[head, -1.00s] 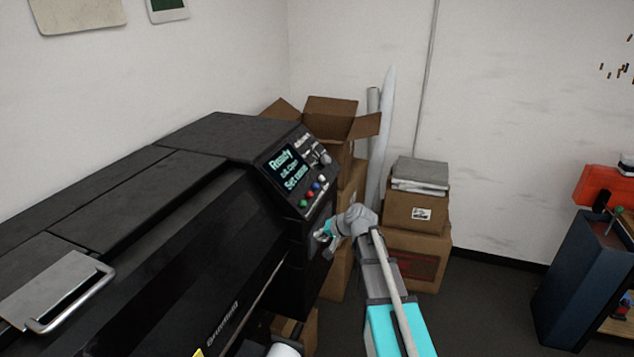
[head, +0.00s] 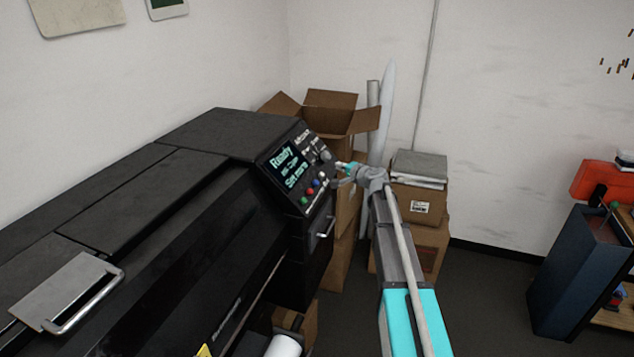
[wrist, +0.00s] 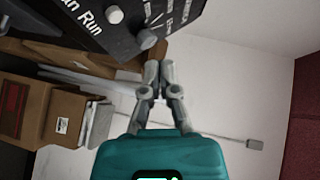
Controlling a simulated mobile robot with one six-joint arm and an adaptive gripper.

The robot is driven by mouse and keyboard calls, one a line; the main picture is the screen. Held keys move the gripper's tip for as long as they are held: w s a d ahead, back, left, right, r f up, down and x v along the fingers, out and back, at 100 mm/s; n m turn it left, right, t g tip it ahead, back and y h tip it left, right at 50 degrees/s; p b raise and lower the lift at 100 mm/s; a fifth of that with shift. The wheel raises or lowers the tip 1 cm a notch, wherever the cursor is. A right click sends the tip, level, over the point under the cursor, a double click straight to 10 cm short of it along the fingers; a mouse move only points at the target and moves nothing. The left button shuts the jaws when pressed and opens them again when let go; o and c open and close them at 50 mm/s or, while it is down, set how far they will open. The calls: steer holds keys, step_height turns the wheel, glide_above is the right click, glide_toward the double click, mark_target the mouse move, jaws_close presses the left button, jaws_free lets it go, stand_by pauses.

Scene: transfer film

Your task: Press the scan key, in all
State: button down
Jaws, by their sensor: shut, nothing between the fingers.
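The black machine (head: 215,215) has a sloped control panel (head: 277,185) at its right end, with a lit screen (head: 285,165) reading "Ready". In the wrist view, a white button (wrist: 114,14) and grey knob (wrist: 146,39) show near the lettering "an Run", cut off at the left. The scan key cannot be singled out for sure. My gripper (head: 341,167) is shut and empty, just right of the panel. In the wrist view its fingertips (wrist: 158,66) appear below the knob, apparently apart from it.
An open cardboard box (head: 330,115) stands behind the panel, beside white rolls (head: 386,110). More boxes (head: 419,205) with grey sheets (head: 419,166) on top are stacked behind my arm. A metal handle (head: 325,228) sticks out below the panel. A dark blue bin (head: 575,275) stands at right.

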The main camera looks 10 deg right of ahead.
mark_target(316, 183)
steer(key=shift+a+f, duration=0.1)
stand_by(0.3)
steer(key=shift+w+a+f+b, duration=0.5)
steer(key=shift+a+f+b, duration=0.35)
steer(key=shift+f+b, duration=0.2)
steer(key=shift+w+a+f+b, duration=0.5)
steer(key=shift+a+f+b, duration=0.35)
steer(key=shift+f+b, duration=0.2)
steer(key=shift+w+a+f+b, duration=0.5)
steer(key=shift+a+f+b, duration=0.35)
steer(key=shift+f+b, duration=0.15)
steer(key=shift+w+a+f, duration=0.1)
steer(key=shift+a, duration=0.05)
steer(key=shift+a+f+b, duration=0.1)
steer(key=shift+a+b, duration=0.05)
steer(key=shift+b, duration=0.15)
steer(key=shift+w+a+f+b, duration=0.2)
steer(key=shift+a+f+b, duration=0.1)
steer(key=shift+f+b, duration=0.05)
stand_by(0.6)
steer(key=shift+r, duration=0.15)
steer(key=shift+s+d+r+p, duration=0.3)
steer(key=shift+d+r+p, duration=0.25)
steer(key=shift+p, duration=0.1)
stand_by(0.5)
